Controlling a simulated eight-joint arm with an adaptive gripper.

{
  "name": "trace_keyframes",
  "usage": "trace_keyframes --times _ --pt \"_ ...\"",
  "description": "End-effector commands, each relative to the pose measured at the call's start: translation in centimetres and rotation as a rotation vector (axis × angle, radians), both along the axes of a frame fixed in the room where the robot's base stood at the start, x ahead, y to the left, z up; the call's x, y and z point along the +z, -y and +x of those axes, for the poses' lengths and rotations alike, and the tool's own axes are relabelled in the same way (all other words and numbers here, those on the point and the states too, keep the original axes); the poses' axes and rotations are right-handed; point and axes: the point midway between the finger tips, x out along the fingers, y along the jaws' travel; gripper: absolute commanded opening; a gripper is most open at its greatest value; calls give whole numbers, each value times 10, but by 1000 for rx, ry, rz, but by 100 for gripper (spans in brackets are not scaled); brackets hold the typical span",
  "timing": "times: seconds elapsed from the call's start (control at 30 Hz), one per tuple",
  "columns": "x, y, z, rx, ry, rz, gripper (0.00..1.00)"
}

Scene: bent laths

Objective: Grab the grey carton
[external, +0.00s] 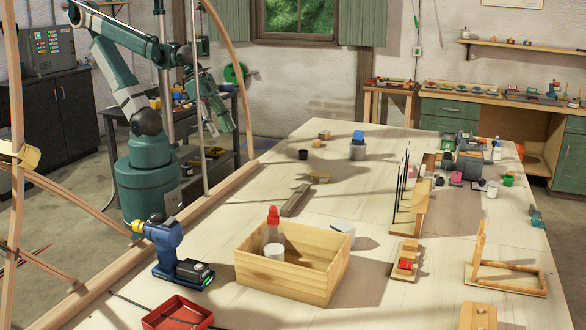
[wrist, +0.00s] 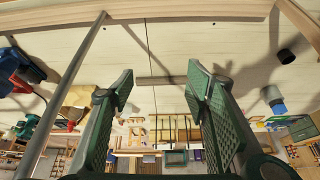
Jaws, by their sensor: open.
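A grey box-shaped thing (external: 472,163), which looks like the grey carton, stands among small items at the right rear of the long pale table (external: 340,200). A grey box also shows small between my fingers, low in the wrist view (wrist: 176,158); I cannot tell for sure that it is the same one. My gripper (external: 220,115) is raised beyond the table's left edge, far from the box. In the wrist view my gripper (wrist: 160,90) has its green fingers wide apart with nothing between them.
An open wooden box (external: 290,285) holding a red-capped bottle (external: 273,228), a blue drill (external: 175,255) and a red tray (external: 178,314) occupy the near table. A wooden rack (external: 412,208) stands left of the grey box. A thin upright pole (external: 202,120) is close beside my arm. The table's middle is mostly clear.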

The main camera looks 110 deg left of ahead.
Motion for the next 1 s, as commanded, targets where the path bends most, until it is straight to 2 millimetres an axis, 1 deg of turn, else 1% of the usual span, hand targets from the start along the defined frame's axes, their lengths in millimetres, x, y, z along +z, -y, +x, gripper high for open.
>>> trace_keyframes --times 0.2,0.57,0.87,1.0 --pt "7 -14 5 26 68 -11 48" --pt "17 -29 11 54 145 -20 48" --pt "18 -20 28 115 154 -86 48" --pt "18 -15 39 154 160 -127 48"
